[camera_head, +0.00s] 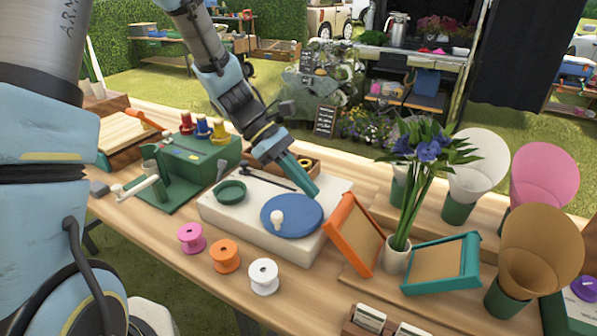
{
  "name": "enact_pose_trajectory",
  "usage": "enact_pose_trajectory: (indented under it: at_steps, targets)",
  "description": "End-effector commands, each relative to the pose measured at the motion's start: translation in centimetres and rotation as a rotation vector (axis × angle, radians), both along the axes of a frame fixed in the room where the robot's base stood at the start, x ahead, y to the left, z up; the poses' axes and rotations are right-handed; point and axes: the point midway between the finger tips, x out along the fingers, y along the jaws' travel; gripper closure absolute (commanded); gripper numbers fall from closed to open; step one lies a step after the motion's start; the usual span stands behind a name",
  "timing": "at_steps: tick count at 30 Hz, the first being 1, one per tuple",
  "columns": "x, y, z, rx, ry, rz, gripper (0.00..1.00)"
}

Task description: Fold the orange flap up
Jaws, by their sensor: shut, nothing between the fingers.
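The orange flap (357,233) is an orange-framed panel with a tan face, right of the white block. It stands tilted on the table, beside the vase of blue flowers (397,258). A matching teal-framed panel (441,262) is tilted on the vase's other side. My gripper (312,190) reaches down from the upper left, over the blue disc's far edge. Its teal fingers are together and hold nothing. The fingertips are up and left of the orange flap's top edge, apart from it in the picture. Their exact height is hard to tell.
The white block (240,222) carries a blue disc (291,216) with a white knob and a green dish (231,191). Pink, orange and white spools (264,277) stand in front. Tall paper cones (540,250) crowd the right. Bare table lies between spools and orange flap.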

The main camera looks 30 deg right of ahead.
Motion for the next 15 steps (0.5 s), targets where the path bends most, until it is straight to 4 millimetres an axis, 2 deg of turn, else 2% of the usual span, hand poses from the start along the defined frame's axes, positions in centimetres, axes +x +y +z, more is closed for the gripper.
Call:
enact_pose_trajectory:
  at_steps: [6,15]
  targets:
    - [-2.2,-1.4,-2.2,0.001,0.003,-0.002,1.00]
    - [-3.1,-2.0,-3.4,0.001,-0.001,0.000,1.00]
